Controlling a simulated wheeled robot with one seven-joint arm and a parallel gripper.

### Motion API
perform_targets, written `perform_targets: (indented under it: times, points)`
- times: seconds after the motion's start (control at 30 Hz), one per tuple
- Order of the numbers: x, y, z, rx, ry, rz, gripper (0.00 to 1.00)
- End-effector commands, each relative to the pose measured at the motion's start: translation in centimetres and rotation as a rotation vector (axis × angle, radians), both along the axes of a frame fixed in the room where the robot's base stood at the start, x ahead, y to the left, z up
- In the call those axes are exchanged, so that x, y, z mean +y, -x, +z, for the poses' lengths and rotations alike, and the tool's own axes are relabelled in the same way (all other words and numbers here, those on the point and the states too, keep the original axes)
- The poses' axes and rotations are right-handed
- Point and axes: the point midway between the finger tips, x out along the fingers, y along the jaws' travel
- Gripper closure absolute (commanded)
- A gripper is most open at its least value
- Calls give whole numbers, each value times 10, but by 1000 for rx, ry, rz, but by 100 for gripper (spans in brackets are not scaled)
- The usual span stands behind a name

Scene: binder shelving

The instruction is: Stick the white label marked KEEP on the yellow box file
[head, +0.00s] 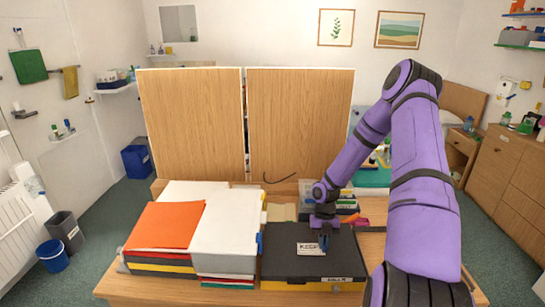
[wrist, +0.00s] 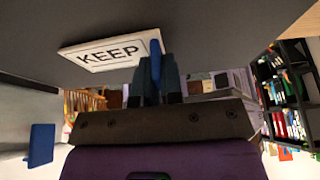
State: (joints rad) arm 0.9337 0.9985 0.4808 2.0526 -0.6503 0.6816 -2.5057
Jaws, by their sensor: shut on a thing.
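The white label (head: 311,248) marked KEEP is at the top face of a black box file (head: 290,268) on the desk. In the wrist view the label (wrist: 110,52) lies along a dark grey surface, close to it or touching; I cannot tell which. My gripper (head: 323,240) points down at the label's right part. In the wrist view my gripper (wrist: 156,68) is shut on a small blue tab at the label's edge.
An orange folder (head: 165,226) and white files (head: 225,235) are stacked left of the black box. Two tall wooden panels (head: 190,120) stand behind the desk. Smaller items sit behind the black box, and an orange-red thing (head: 350,219) lies near my arm.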

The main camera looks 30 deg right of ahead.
Motion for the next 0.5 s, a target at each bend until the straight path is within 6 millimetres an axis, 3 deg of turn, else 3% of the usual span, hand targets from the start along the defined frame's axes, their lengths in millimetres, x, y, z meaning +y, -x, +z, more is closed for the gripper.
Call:
perform_targets:
  times: [0.5]
  points:
    - [0,0,-5,0,0,0,100]
